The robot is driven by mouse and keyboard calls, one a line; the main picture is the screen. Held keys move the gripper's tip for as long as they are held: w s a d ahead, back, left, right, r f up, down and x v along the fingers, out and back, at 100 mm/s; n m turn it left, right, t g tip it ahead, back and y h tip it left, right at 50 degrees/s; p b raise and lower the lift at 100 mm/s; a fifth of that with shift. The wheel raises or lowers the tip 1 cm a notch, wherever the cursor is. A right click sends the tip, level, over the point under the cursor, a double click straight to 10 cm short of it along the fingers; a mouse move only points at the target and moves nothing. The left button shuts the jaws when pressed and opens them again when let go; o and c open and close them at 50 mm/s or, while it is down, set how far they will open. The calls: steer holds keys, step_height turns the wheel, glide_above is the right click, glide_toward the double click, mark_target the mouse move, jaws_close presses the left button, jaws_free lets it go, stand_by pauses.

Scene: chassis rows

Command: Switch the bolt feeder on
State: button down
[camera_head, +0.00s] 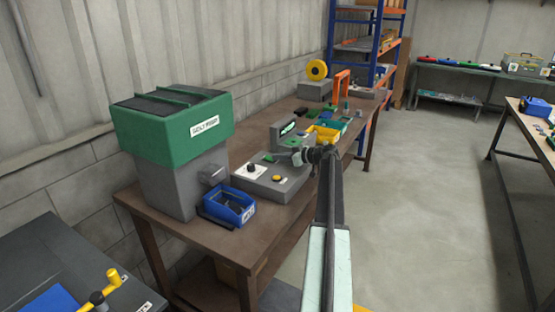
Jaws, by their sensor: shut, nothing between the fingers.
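The bolt feeder (172,130) is a grey body with a green hopper top and a white label, at the left end of the brown workbench. Beside it is a low grey control box (262,184) with a black knob on a white plate (251,168) and a yellow button (277,179). A small upright display (287,130) with green on its face stands behind the box. My gripper (298,157) is shut and empty, over the right back part of the box. I cannot tell whether it touches anything. The arm hides part of the bench's right edge.
A blue bin (228,207) with dark parts sits at the bench's front edge. A yellow bin (322,135), an orange frame (341,84) and a yellow reel (316,69) stand farther back. The floor (425,200) right of the bench is clear.

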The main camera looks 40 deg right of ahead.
step_height(320, 180, up, 6)
steer(key=p, duration=0.5)
steer(key=shift+s+a+f, duration=0.15)
steer(key=shift+f, duration=0.1)
steer(key=s+d, duration=0.1)
steer(key=s, duration=0.2)
steer(key=s+d, duration=0.1)
steer(key=s, duration=0.2)
steer(key=s+d, duration=0.1)
steer(key=s, duration=0.2)
steer(key=shift+s+f, duration=0.15)
steer(key=shift+s, duration=0.2)
